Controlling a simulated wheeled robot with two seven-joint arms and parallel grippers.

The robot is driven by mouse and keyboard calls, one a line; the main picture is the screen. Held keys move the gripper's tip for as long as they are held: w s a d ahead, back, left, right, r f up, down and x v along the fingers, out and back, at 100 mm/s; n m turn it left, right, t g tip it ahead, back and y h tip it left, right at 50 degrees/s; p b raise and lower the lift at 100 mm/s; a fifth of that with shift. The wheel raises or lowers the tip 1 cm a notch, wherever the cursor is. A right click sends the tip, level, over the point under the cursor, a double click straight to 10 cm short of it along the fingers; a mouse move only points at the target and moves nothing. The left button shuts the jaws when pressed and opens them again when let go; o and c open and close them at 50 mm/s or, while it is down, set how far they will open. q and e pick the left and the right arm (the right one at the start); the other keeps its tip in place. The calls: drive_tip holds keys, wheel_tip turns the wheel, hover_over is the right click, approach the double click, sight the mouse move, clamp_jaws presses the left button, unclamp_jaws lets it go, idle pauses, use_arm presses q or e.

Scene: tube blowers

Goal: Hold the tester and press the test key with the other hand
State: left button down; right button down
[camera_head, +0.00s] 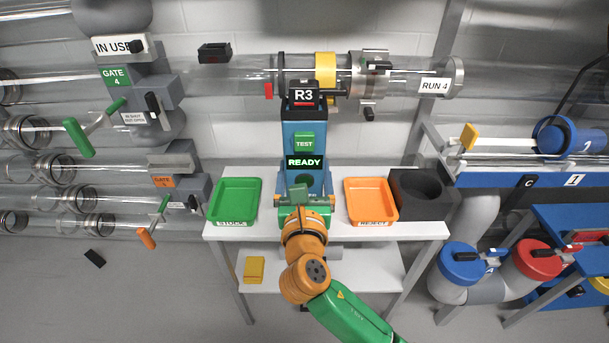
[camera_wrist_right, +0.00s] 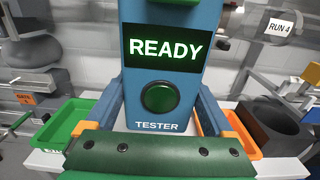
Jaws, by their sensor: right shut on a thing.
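The tester (camera_head: 292,133) is a tall blue unit standing upright on the white table, between the two trays. Its lit screen (camera_head: 304,162) reads READY, also in the right wrist view (camera_wrist_right: 164,46). A green TEST sign (camera_head: 304,142) sits above the screen. A round green key (camera_wrist_right: 159,97) sits below it, above the word TESTER. My right gripper (camera_head: 306,202), on the green and orange arm, is at the tester's foot and shut on the tester. Its fingertips are partly hidden in both views. My left gripper is not in view.
A green STOCK tray (camera_head: 237,183) is left of the tester; an orange REJECT tray (camera_head: 392,186) and a dark block with a round opening (camera_head: 405,207) are right. Clear tubes (camera_head: 220,75) run behind. A yellow box (camera_head: 254,269) lies on the lower shelf.

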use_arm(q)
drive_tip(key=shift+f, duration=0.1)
use_arm(e)
drive_tip(key=shift+w, duration=2.3)
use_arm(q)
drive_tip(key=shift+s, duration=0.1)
